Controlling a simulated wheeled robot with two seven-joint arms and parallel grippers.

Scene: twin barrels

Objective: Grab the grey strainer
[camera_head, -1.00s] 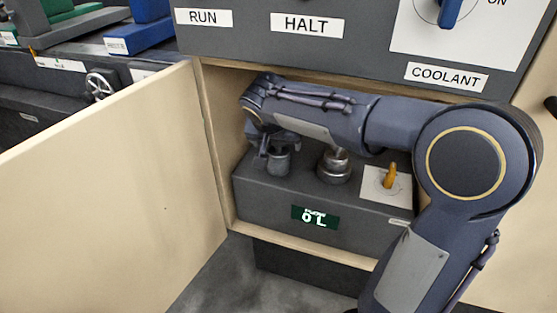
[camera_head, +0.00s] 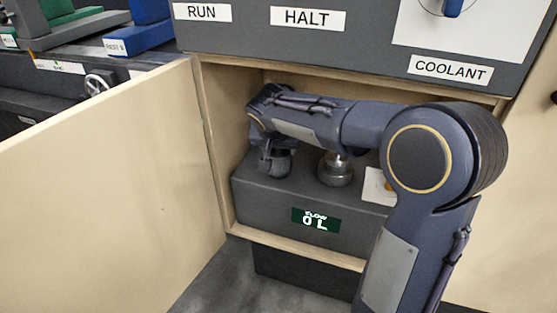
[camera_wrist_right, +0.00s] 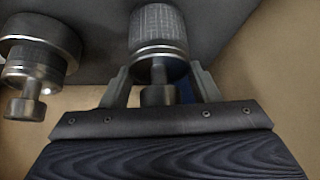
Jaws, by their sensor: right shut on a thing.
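The grey strainer (camera_wrist_right: 158,28) is a mesh-patterned cylinder with shiny rings and a small knob. In the right wrist view it is between the two fingers of my right gripper (camera_wrist_right: 160,88), which is shut on it at the knob end. In the head view my right gripper (camera_head: 274,160) is at the left part of the dark grey box top inside the cabinet. It mostly hides the strainer there, so I cannot tell whether the strainer touches the box. My left gripper is not in view.
A round metal cap (camera_head: 335,170) stands on the grey box (camera_head: 265,205), right of my gripper; it also shows in the wrist view (camera_wrist_right: 38,50). A white plate (camera_head: 376,186) is farther right. The cabinet door (camera_head: 110,190) stands open at left. The cabinet frame surrounds my forearm.

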